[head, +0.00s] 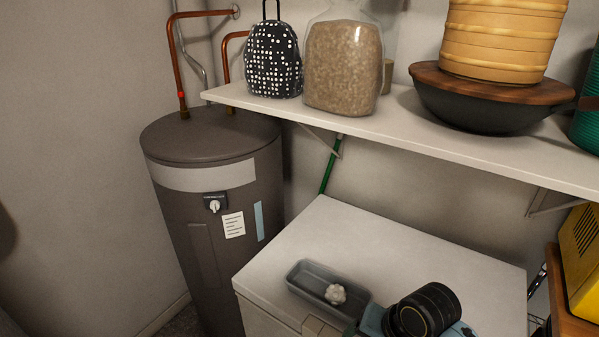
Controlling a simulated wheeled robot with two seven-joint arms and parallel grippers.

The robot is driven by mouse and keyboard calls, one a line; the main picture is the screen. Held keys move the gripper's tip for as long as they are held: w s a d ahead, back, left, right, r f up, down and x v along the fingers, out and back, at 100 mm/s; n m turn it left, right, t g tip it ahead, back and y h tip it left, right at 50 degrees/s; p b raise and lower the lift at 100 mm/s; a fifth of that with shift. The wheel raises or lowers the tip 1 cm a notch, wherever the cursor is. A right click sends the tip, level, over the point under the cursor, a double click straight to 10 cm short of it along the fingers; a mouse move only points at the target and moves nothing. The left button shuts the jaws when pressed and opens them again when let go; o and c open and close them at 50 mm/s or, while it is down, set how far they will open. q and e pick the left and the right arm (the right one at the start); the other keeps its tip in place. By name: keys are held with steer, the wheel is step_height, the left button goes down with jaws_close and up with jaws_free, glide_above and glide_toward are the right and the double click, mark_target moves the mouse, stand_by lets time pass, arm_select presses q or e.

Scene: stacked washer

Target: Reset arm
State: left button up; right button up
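Neither of my grippers shows in the head view, and I cannot see either arm for certain. The task names no other object. Whether the grippers are open or shut is hidden from me.
A white-topped appliance (350,238) bears a grey tray (310,282) holding a whitish lump (335,294), with a black cylindrical item (428,308) nearby. A shelf (405,122) with a backpack (273,62), jar (343,65) and bowl (480,103) overhangs behind. A dark tank (190,208) stands left.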

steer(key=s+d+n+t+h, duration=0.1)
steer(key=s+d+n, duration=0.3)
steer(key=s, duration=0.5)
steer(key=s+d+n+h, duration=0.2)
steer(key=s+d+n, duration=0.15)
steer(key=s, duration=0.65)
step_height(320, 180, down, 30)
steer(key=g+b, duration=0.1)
steer(key=b, duration=0.6)
arm_select(q)
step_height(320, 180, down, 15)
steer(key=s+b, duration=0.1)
steer(key=b, duration=0.7)
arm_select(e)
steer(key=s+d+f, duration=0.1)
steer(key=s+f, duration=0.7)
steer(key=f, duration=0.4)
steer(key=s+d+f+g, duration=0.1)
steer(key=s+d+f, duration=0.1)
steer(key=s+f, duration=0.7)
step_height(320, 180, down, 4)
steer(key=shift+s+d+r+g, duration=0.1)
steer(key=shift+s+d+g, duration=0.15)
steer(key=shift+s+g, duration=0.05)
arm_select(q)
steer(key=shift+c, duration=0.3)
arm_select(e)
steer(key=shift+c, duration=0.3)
